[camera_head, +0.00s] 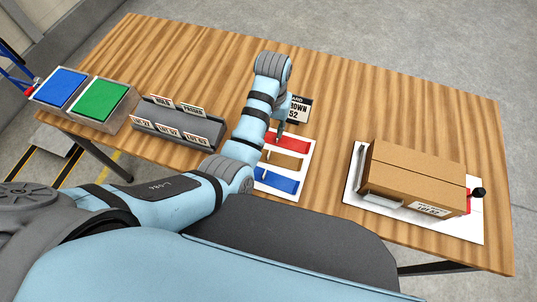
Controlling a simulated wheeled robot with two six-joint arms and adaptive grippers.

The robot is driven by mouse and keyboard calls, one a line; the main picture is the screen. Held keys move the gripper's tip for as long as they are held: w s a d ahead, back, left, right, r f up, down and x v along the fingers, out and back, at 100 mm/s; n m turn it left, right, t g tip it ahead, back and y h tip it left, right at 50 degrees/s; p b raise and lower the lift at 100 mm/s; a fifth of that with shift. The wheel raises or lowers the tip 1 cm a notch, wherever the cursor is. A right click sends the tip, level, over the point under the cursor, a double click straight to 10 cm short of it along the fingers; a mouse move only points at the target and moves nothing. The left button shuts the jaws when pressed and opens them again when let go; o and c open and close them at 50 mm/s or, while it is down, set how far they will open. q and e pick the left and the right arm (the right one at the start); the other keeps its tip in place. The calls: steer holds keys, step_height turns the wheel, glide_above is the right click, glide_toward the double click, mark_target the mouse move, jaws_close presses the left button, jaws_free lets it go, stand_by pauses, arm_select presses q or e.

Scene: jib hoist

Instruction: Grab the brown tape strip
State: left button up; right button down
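The brown tape strip (287,161) lies on a white card (307,150) on the wooden table, between a red strip (295,142) and a blue strip (277,181). My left arm reaches over the table from the left and covers the left part of the card. My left gripper (279,136) points down near the left end of the red strip, just beyond the brown strip. It is small and dark here, and its fingers cannot be told apart. My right gripper is out of view.
A sign (298,109) reading "BROWN 52" stands behind the card. A cardboard box (415,178) sits on a white board (353,186) at right. The table's far middle is clear.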

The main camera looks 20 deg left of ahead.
mark_target(269, 153)
arm_select(q)
steer(key=f+b, duration=0.1)
steer(key=f, duration=0.3)
steer(key=f+b, duration=0.1)
steer(key=f, duration=0.4)
steer(key=f+b, duration=0.1)
steer(key=f, duration=0.4)
steer(key=shift+s+a+b, duration=0.15)
steer(key=shift+a+b, duration=0.2)
steer(key=shift+a, duration=0.05)
steer(key=shift+r, duration=0.1)
jaws_close()
